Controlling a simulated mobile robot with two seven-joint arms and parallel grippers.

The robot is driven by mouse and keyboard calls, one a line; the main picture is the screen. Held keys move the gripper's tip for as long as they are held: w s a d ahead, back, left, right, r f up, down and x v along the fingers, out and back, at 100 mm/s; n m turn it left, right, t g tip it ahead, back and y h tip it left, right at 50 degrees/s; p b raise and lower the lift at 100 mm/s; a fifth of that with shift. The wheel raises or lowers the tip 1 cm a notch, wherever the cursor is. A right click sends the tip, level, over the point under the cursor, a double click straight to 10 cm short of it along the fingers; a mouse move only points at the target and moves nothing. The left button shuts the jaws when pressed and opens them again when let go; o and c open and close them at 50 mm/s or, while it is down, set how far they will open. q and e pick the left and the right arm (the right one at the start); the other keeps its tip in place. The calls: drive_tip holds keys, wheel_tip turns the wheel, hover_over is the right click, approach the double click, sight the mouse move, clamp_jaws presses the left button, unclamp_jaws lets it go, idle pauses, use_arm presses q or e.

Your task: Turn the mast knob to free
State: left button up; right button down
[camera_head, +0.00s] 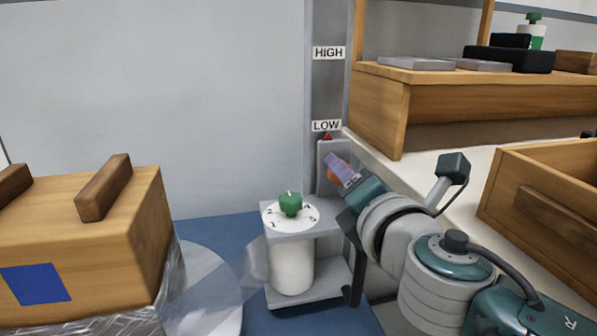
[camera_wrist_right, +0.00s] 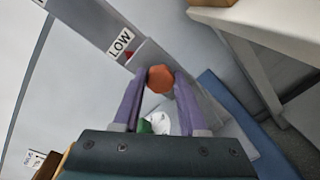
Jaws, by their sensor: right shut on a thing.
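The mast knob is orange and six-sided; it shows between my right fingertips in the right wrist view (camera_wrist_right: 161,79) and partly behind them in the head view (camera_head: 338,169). My right gripper (camera_head: 340,168) has purple fingers and is shut on this knob, with a finger on each side; it also shows in the right wrist view (camera_wrist_right: 159,82). The grey mast (camera_head: 327,90) carries HIGH and LOW labels, and a red pointer (camera_head: 327,136) sits just under LOW. No free label is readable. My left gripper is out of view.
A green dial knob (camera_head: 290,204) on a numbered white face tops a white cylinder (camera_head: 291,265) left of my right gripper. A wooden box (camera_head: 90,240) with handles stands at left. A wooden shelf (camera_head: 480,105) and open drawer (camera_head: 540,205) are at right.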

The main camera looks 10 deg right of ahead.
drive_tip(key=shift+n, duration=0.6)
drive_tip(key=shift+f, duration=0.1)
drive_tip(key=shift+c, duration=2.3)
unclamp_jaws()
drive_tip(key=s+p, duration=0.2)
drive_tip(key=s, duration=0.8)
drive_tip(key=shift+r, duration=0.4)
drive_tip(key=shift+r, duration=0.1)
